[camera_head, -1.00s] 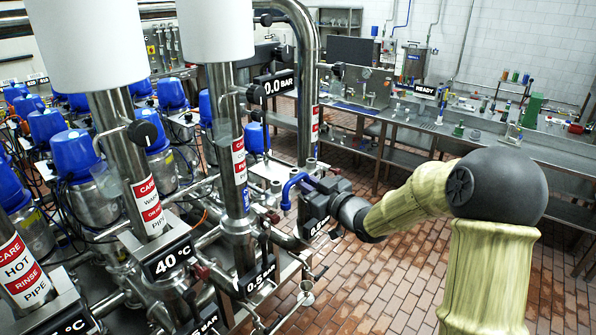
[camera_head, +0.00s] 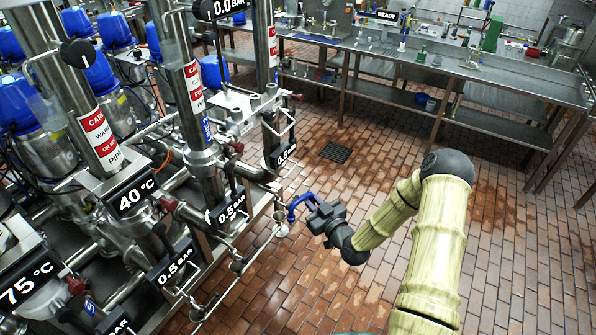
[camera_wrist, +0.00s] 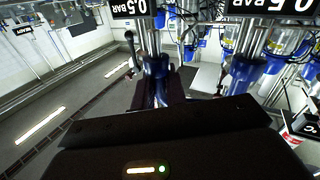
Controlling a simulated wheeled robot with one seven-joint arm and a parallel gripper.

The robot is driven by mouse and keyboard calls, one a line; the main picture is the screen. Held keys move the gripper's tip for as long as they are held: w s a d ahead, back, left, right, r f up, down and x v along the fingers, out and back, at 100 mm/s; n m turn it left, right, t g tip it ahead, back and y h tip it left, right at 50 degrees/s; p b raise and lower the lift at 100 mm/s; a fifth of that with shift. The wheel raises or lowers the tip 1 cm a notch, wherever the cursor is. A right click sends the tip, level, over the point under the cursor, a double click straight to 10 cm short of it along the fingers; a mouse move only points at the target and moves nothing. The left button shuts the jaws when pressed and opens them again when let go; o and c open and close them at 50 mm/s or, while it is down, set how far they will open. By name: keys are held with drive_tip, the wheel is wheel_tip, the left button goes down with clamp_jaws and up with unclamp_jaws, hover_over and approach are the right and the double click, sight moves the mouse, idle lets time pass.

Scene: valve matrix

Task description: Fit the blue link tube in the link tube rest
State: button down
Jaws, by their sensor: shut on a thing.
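The blue link tube (camera_head: 298,203) is a short bent pipe in the head view, held out in front of the pipe frame over the brick floor. My gripper (camera_head: 317,207) is shut on it at the tube's right side. In the wrist view the blue tube (camera_wrist: 155,84) stands between the dark fingers of my gripper (camera_wrist: 160,90), with its lower part hidden by the gripper body. I cannot tell for sure which part is the link tube rest. A small pale cup (camera_head: 281,230) on the frame's edge lies just below and left of the tube, apart from it.
The steel pipe frame (camera_head: 226,186) with pressure signs and valves stands close on the left. Blue-topped units (camera_head: 75,22) crowd behind it. A steel bench (camera_head: 470,75) runs along the back. The brick floor between frame and bench is open, with a drain grate (camera_head: 336,153).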

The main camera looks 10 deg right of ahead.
drive_tip(key=s+d+f+m+h+b, duration=0.1)
drive_tip(key=s+f+m+h, duration=0.1)
drive_tip(key=s+f, duration=0.3)
drive_tip(key=s+d+f+m+t+h, duration=0.1)
drive_tip(key=s+f+h, duration=0.4)
drive_tip(key=f, duration=0.5)
drive_tip(key=shift+s+d+f+m+t+h+b, duration=0.3)
drive_tip(key=shift+s+d+m+b, duration=0.1)
drive_tip(key=shift+d+m, duration=0.45)
drive_tip(key=shift+a, duration=0.15)
